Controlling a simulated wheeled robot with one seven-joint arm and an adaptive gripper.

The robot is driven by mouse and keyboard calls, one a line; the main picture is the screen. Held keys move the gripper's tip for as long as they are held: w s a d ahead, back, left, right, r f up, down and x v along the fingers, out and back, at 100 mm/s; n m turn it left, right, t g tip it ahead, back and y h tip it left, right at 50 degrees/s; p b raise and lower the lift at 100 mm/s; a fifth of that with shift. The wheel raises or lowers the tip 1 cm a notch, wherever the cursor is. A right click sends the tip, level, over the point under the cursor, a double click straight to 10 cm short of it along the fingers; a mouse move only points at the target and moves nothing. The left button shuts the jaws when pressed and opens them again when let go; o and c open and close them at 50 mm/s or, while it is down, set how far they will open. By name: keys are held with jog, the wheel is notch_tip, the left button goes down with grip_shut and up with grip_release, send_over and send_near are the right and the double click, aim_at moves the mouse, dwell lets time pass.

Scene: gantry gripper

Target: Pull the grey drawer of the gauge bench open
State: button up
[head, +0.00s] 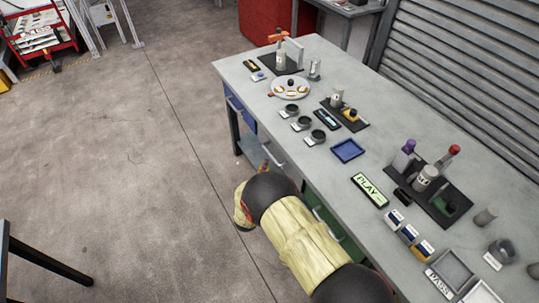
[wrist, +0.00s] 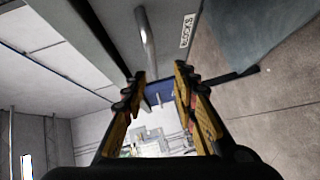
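The gauge bench (head: 385,115) has drawers along its front. The grey drawer (head: 264,143) sits between a blue and a green one; its front looks flush with the bench, partly hidden by my arm. Its bar handle (head: 274,160) shows just above my arm. In the wrist view the grey front (wrist: 110,32) fills the upper middle, with the metal handle (wrist: 147,38) and a lettered label (wrist: 188,24). My gripper (wrist: 159,74) is open and empty, its yellow-and-black fingers apart near the handle's lower end in the picture. In the head view its fingers (head: 264,167) are mostly hidden.
The blue drawer (head: 238,112) is farther along the bench, the green drawer (head: 332,218) nearer. Gauges, trays and small parts cover the bench top. The concrete floor (head: 130,170) left of the bench is clear; a dark frame (head: 45,262) stands at lower left.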

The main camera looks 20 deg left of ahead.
aim_at(269, 153)
jog(key=shift+w+a+f+b, duration=0.15)
jog(key=shift+w+b, duration=0.55)
jog(key=shift+w, duration=1.3)
jog(key=shift+w+a+b, duration=0.1)
jog(key=shift+w+b, duration=0.55)
jog(key=shift+w, duration=1.35)
jog(key=shift+c, duration=1)
grip_shut()
